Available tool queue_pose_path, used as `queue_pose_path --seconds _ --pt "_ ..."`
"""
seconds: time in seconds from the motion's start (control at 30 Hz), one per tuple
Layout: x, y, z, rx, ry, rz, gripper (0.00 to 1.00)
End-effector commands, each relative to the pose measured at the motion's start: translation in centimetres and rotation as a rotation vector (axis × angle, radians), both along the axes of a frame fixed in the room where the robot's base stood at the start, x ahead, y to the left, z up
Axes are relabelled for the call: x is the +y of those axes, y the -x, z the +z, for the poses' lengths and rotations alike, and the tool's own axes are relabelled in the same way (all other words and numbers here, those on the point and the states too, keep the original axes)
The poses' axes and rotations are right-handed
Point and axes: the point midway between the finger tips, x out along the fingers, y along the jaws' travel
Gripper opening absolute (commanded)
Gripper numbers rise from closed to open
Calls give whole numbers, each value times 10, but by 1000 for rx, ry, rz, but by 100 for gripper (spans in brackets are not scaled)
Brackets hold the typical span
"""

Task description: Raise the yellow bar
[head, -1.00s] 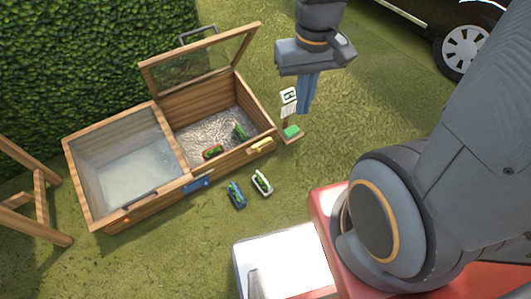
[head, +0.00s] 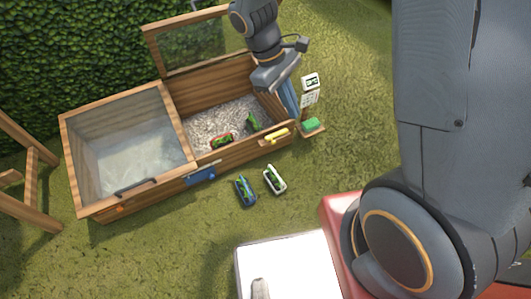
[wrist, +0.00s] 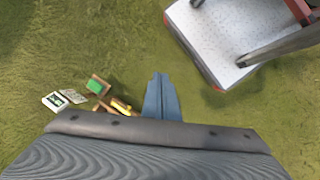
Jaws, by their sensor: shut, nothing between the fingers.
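The yellow bar (head: 277,136) sits at the front wall of the right compartment of the wooden cold frame (head: 228,153). In the wrist view a yellow piece, probably this bar (wrist: 121,105), shows left of my fingers, partly hidden by the gripper body. My gripper (head: 295,112) points down over the compartment's right end, its blue fingers together and empty. It appears just behind and right of the bar in the head view; contact cannot be told. The fingers also show in the wrist view (wrist: 160,78).
A blue bar (head: 201,175) is on the left part of the front wall. The right lid (head: 204,44) stands open; the left lid (head: 125,140) is closed. A sign (head: 310,82) and green block (head: 312,124) stand right.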

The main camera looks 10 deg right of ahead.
Motion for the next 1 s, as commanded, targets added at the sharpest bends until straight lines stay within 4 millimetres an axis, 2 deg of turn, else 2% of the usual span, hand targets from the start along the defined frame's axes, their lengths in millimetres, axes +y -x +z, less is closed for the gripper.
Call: queue_pose_path --seconds 0.03,0.37,0.7,0.8,0.9,1.0 --pt "6 -13 -34 28 26 62 0" --pt "40 -82 -182 173 212 474 0" --pt "88 -142 -345 296 434 881 0" --pt "103 -155 -388 323 499 986 0" --pt "116 -165 -422 342 554 1070 0" --pt "125 -172 -445 355 594 1128 0"
